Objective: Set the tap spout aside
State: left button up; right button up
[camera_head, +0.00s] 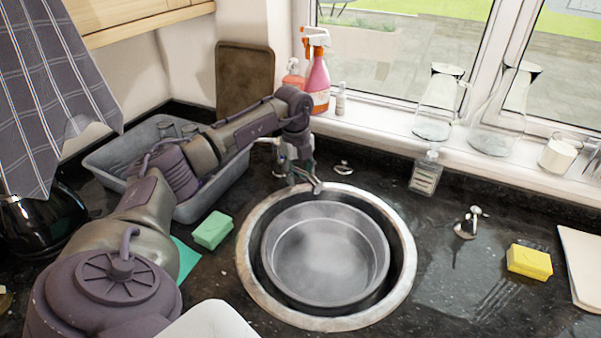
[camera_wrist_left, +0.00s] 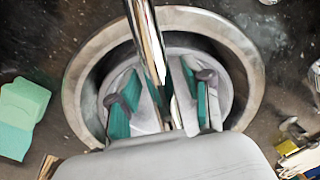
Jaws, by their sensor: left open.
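The tap spout (camera_wrist_left: 149,45) is a shiny chrome tube. In the left wrist view it runs from the top edge down between the two fingers of my left gripper (camera_wrist_left: 161,90). The gripper is open, with one teal-padded finger on each side of the tube; I cannot tell whether either touches it. In the head view the left gripper (camera_head: 303,175) is at the back-left rim of the round sink (camera_head: 403,275), and it and the arm hide most of the spout. My right gripper is not in view.
A green sponge (camera_head: 213,230) lies left, and a grey rack (camera_head: 110,155) stands behind my arm. A soap bottle (camera_head: 426,173), tap handle (camera_head: 466,223) and yellow sponge (camera_head: 529,262) are right. Bottles and glass jugs line the sill.

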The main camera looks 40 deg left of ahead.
pick_arm(q)
grip_shut()
jog(key=shift+w, duration=0.15)
jog(key=shift+w+d+n+y, duration=0.15)
jog(key=shift+w+n+y, duration=0.15)
jog(key=shift+w+n, duration=3.5)
jog(key=shift+w, duration=0.3)
jog(key=shift+m, duration=0.3)
grip_release()
